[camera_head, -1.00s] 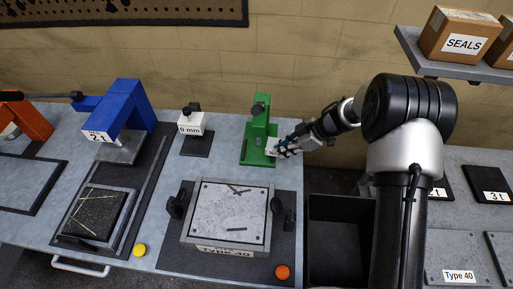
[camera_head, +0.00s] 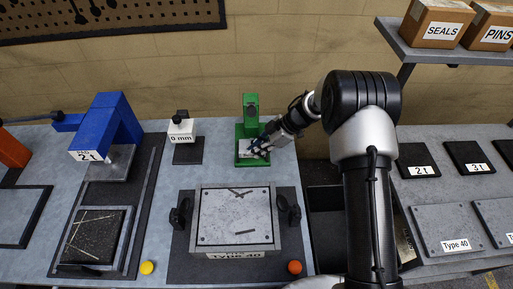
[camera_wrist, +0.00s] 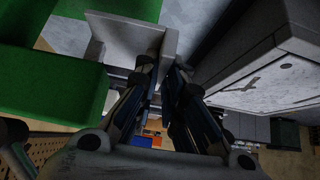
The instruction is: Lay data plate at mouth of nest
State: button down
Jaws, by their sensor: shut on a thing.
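My gripper (camera_head: 264,147) is at the green fixture (camera_head: 251,103), which I take to be the nest, at the back of the bench. It is shut on a small pale plate, apparently the data plate (camera_wrist: 125,35). In the wrist view my fingertips (camera_wrist: 160,68) close on the plate's right edge. The green fixture (camera_wrist: 50,85) fills the left of that view, close beside the plate. In the head view the plate (camera_head: 244,147) shows pale over the fixture's base. I cannot tell whether it touches the fixture, and any writing on it is unreadable.
A jack unit with a grey Type 40 plate (camera_head: 235,215) stands in front of the fixture. A 0 mm block (camera_head: 182,131) and a blue 2 t press (camera_head: 110,125) are to the left. A dark bin (camera_head: 330,230) lies right of the bench. Yellow and orange knobs are at the front.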

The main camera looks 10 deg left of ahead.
jog(key=shift+f+b, duration=1.1)
jog(key=shift+f, duration=2.4)
jog(key=shift+f, duration=0.2)
jog(key=c, duration=1.6)
grip_release()
